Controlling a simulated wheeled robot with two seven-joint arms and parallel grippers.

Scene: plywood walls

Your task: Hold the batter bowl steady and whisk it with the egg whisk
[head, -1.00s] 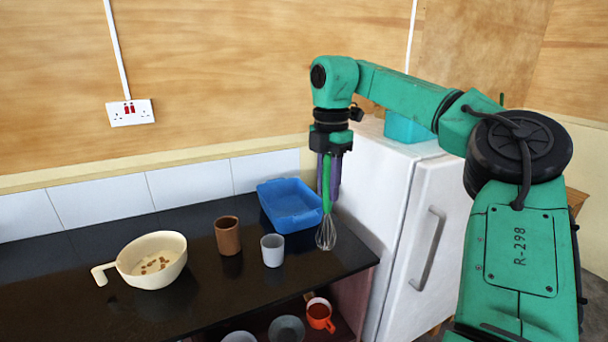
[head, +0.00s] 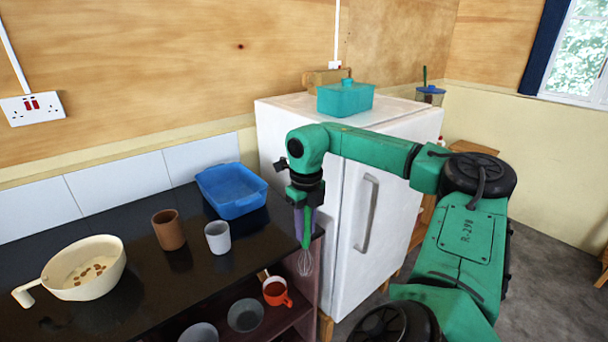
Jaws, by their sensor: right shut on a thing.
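The cream batter bowl (head: 92,290) stands upright on the dark counter at the left, its handle to the left and brown bits inside. My right gripper (head: 304,212) points down near the counter's right end, in front of the fridge. It is shut on the egg whisk (head: 305,240), which has a green handle and a wire head hanging down. The wire head appears beside the counter's right end, apart from the bowl. My left gripper is not in view.
A brown cup (head: 168,230), a grey cup (head: 218,238) and a blue tub (head: 232,192) stand on the counter (head: 150,295) between bowl and whisk. An orange mug (head: 276,292) and grey bowls (head: 245,316) sit on the shelf below. A white fridge (head: 350,215) stands at right.

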